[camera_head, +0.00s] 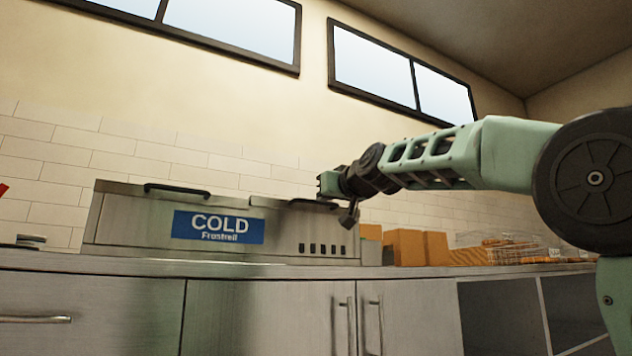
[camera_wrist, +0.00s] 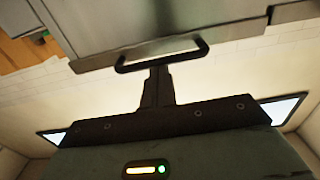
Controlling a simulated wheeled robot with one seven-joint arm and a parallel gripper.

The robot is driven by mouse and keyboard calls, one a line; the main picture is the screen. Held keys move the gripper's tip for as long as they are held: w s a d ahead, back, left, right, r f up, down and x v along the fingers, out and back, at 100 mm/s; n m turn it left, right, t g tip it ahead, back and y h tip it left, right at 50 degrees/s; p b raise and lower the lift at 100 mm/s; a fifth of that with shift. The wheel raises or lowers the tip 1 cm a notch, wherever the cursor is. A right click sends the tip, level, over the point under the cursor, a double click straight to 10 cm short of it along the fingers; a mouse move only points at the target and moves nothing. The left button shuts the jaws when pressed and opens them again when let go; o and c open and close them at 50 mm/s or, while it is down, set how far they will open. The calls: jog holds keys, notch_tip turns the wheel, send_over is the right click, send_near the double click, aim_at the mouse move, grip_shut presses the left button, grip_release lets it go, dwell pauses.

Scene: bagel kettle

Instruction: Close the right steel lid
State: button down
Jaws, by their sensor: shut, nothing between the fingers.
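The steel cold unit (camera_head: 130,230) stands on the counter with a blue "COLD" label. The right steel lid (camera_head: 275,202) is on its right top, with a black handle (camera_head: 312,203). I cannot tell how far the lid is open from these views. My gripper (camera_head: 348,216) is at the unit's right end, just right of that handle in the head view. In the wrist view, the shut, empty fingers (camera_wrist: 157,78) point at a black handle (camera_wrist: 165,52) on a steel panel (camera_wrist: 170,20) and overlap its bar. Whether they touch is unclear.
A left lid handle (camera_head: 177,189) shows on the unit's other side. Brown boxes (camera_head: 405,247) and a wire basket (camera_head: 510,254) stand on the counter to the right. A tiled wall (camera_head: 130,150) is behind. Cabinets (camera_head: 260,315) are below the counter.

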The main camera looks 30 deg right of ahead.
jog(key=s+f+b, duration=0.2)
jog(key=s, duration=0.7)
jog(key=shift+s+f, duration=0.2)
